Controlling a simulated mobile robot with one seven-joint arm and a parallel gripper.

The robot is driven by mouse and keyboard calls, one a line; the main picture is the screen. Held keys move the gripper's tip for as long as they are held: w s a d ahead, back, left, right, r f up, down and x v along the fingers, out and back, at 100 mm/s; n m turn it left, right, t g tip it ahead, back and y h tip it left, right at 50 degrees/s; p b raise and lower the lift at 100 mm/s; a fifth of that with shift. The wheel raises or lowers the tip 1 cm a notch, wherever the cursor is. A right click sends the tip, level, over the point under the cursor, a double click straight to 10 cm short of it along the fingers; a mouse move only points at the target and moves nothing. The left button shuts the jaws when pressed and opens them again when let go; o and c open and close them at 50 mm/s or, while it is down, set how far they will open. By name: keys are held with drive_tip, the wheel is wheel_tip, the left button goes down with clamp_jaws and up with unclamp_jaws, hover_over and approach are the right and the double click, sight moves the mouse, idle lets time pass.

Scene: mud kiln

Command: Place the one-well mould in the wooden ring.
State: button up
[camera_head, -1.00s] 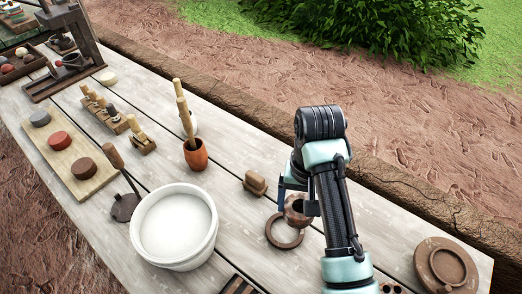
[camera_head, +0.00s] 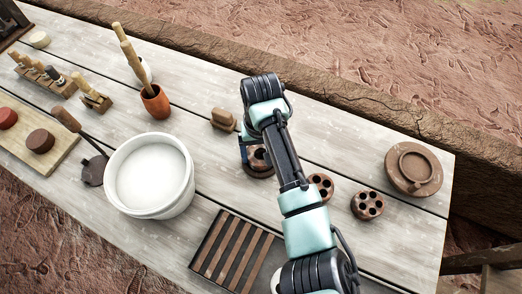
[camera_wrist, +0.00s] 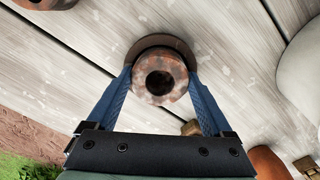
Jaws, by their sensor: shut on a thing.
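The one-well mould (camera_wrist: 176,66) is a mottled brown round block with one dark hole. It sits between the two blue fingers of my gripper (camera_wrist: 160,88) in the wrist view, hole facing the camera. The wooden ring (camera_wrist: 152,41) shows as a dark crescent behind the mould's upper edge, and the mould hides most of it. In the head view my gripper (camera_head: 256,155) and the mould (camera_head: 262,162) are over the ring (camera_head: 258,174), partly hidden by my arm. I cannot tell whether the mould is inside the ring or just above it.
Two several-holed moulds (camera_head: 320,187) (camera_head: 367,205) stand right of my gripper. A round brown plate (camera_head: 395,176) lies far right.

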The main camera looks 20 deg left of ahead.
sight(261, 154)
drive_tip(key=shift+f, duration=0.25)
drive_tip(key=o, duration=1.4)
drive_tip(key=shift+s+f, duration=0.1)
drive_tip(key=shift+f, duration=0.05)
wheel_tip(261, 154, up, 13)
drive_tip(key=shift+p, duration=0.55)
